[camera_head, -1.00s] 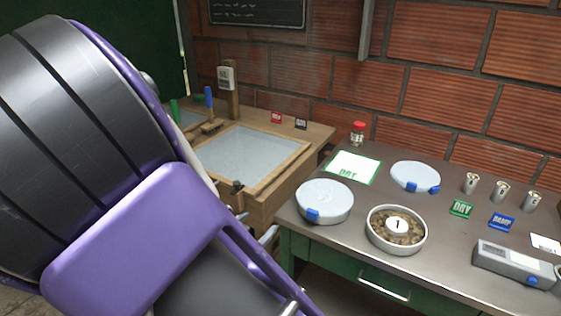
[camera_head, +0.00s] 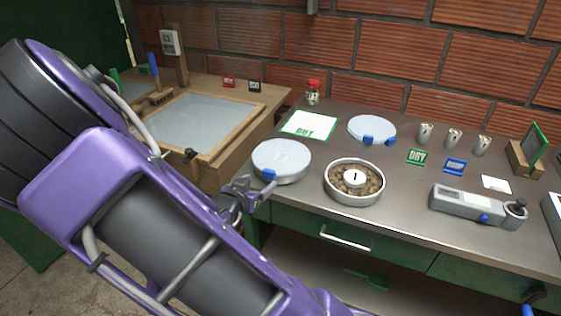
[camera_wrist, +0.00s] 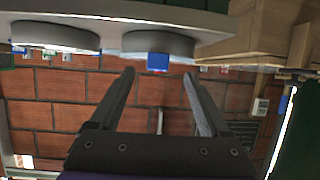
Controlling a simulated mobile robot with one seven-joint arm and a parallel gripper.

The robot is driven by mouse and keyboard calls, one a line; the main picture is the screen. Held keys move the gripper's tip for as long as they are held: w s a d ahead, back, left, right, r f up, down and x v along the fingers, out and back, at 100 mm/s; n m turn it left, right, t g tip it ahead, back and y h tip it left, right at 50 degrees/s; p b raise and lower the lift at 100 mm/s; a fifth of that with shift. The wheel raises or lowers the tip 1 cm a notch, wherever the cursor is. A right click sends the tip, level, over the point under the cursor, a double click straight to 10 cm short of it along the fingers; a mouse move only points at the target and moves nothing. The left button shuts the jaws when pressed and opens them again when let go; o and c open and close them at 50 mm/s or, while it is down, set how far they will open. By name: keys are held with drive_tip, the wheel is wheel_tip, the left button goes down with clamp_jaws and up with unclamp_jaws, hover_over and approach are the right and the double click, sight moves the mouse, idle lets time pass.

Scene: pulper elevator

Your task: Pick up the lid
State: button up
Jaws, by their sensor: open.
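A flat pale-blue lid (camera_head: 371,128) with blue tabs lies at the back of the metal table. A round dish (camera_head: 281,158) with a pale top and one blue tab stands at the left front; I cannot tell whether that top is a separate lid. An uncovered round dish (camera_head: 355,190) to its right holds brown beans and a disc marked 1. My gripper (camera_head: 262,190) is open and empty, just in front of the pale-topped dish. In the upside-down wrist view, that dish (camera_wrist: 158,43) and its blue tab show beyond my spread fingers (camera_wrist: 159,72).
The metal table (camera_head: 400,222) also holds a white DRY sheet (camera_head: 308,125), a red-capped jar (camera_head: 313,92), several metal cups, small DRY and DAMP signs and a grey meter (camera_head: 465,204). A wooden framed screen (camera_head: 195,118) stands at left. A drawer handle (camera_head: 345,237) juts from the front.

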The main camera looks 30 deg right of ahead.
sight(268, 174)
drive_tip(key=shift+b+x, duration=0.75)
drive_tip(key=shift+x, duration=2.35)
drive_tip(key=shift+s+d+r, duration=0.1)
drive_tip(key=shift+s+r, duration=0.05)
drive_tip(key=shift+c, duration=0.3)
clamp_jaws()
